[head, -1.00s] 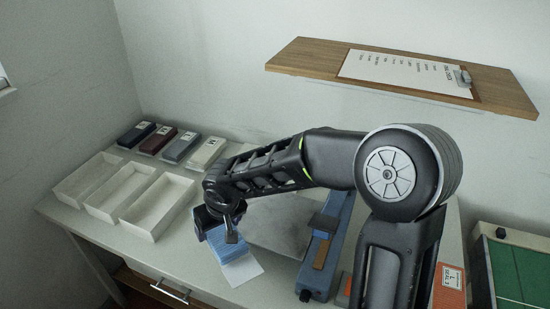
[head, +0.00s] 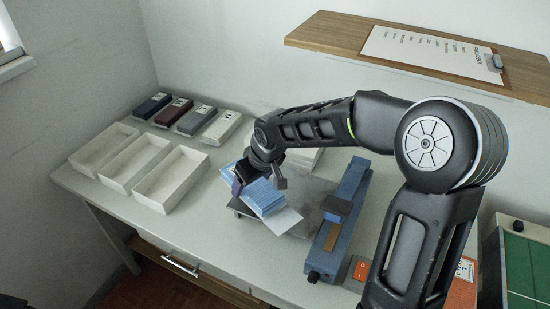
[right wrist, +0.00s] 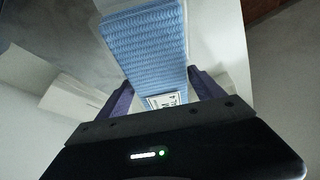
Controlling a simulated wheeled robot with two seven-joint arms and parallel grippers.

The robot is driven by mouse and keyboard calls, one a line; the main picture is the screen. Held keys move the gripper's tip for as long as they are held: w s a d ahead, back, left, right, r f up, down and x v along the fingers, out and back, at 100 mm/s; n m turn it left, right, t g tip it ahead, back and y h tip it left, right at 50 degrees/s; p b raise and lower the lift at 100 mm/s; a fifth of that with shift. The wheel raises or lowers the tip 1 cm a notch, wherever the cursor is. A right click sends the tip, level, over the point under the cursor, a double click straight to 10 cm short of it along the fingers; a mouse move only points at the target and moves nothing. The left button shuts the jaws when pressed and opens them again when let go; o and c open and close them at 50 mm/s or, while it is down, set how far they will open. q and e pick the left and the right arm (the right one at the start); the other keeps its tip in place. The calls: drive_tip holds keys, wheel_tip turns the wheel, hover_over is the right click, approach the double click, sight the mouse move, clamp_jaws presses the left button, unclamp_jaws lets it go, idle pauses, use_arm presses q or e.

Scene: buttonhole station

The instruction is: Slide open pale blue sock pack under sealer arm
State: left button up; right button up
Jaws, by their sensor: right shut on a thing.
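The pale blue sock pack (head: 262,197) is in my right gripper (head: 262,183), over the grey plate left of the sealer. In the right wrist view the ribbed blue pack (right wrist: 146,48) sits between the two fingers of the right gripper (right wrist: 160,95), with a small printed label at its near end. A pale flap (head: 284,220) sticks out from the pack's end toward the sealer. The blue sealer (head: 338,222) stands right of the pack, apart from it. Whether the pack touches the plate (head: 297,190) I cannot tell. My left gripper is not in view.
Three empty white trays (head: 137,163) stand at the left of the table. Several folded packs (head: 188,119) in dark, maroon, grey and cream lie behind them. An orange box (head: 462,284) and a green-topped case (head: 522,262) are at right. The front left tabletop (head: 185,232) is clear.

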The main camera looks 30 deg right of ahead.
drive_tip(key=w+d+r+n+g+y, duration=0.1)
drive_tip(key=d+r+n, duration=0.2)
drive_tip(key=d, duration=0.4)
drive_tip(key=shift+d+r+n+y, duration=0.25)
drive_tip(key=shift+r+n+y, duration=0.15)
drive_tip(key=shift+n, duration=0.5)
drive_tip(key=shift+w+f, duration=0.1)
drive_tip(key=shift+f, duration=0.05)
drive_tip(key=shift+f+b, duration=2.35)
drive_tip(key=shift+f, duration=1.4)
drive_tip(key=shift+s+d+f+b, duration=0.1)
drive_tip(key=shift+s+d, duration=0.6)
drive_tip(key=shift+s, duration=0.3)
drive_tip(key=shift+s+d+f+b, duration=0.1)
drive_tip(key=shift+s+d+b, duration=0.05)
drive_tip(key=shift+s+d, duration=0.75)
drive_tip(key=shift+s+d+f+b, duration=0.1)
drive_tip(key=shift+s+d, duration=0.45)
drive_tip(key=shift+s, duration=0.6)
drive_tip(key=shift+f+b, duration=0.25)
drive_tip(key=shift+b, duration=0.1)
drive_tip(key=o, duration=1.5)
